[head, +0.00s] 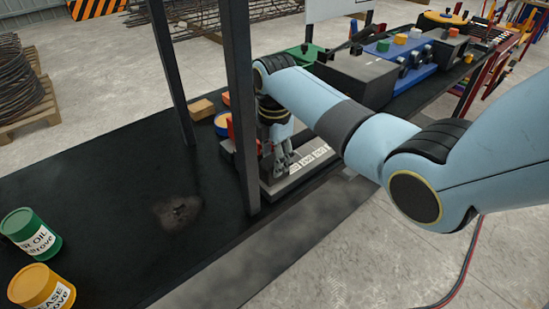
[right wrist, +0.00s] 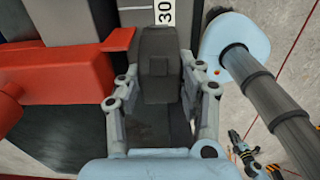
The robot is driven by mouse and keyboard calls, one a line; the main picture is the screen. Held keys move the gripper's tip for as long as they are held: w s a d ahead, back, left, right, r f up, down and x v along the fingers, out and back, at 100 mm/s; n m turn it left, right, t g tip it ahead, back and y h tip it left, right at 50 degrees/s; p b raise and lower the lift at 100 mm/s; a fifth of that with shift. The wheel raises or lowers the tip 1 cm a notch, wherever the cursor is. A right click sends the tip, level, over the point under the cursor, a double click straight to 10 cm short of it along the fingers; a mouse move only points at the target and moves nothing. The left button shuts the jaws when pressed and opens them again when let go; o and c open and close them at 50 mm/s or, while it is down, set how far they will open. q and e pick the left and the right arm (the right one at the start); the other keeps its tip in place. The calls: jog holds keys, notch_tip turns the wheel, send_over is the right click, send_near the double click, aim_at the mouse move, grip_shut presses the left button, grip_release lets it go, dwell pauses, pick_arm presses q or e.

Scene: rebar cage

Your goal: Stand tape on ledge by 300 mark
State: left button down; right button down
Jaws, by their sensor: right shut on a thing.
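My right gripper (head: 279,165) reaches down over the labelled grey ledge (head: 292,184) on the dark bench. In the right wrist view, the right gripper (right wrist: 160,92) is shut on a dark grey, block-like thing, which I take to be the tape (right wrist: 158,45). A white label starting "30" (right wrist: 166,12) shows just beyond the tape. Whether the tape touches the ledge cannot be told.
A red part (right wrist: 65,75) lies close left of the gripper in the right wrist view. A dark upright post (head: 241,110) stands just left of it in the head view. Green (head: 30,232) and yellow (head: 42,287) cans stand at the bench's near left. The bench between is mostly clear.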

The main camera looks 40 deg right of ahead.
aim_at(274, 158)
jog(key=c, duration=1.1)
grip_release()
notch_tip(274, 158, up, 12)
jog(key=shift+r+b, duration=0.1)
jog(key=shift+b, duration=0.4)
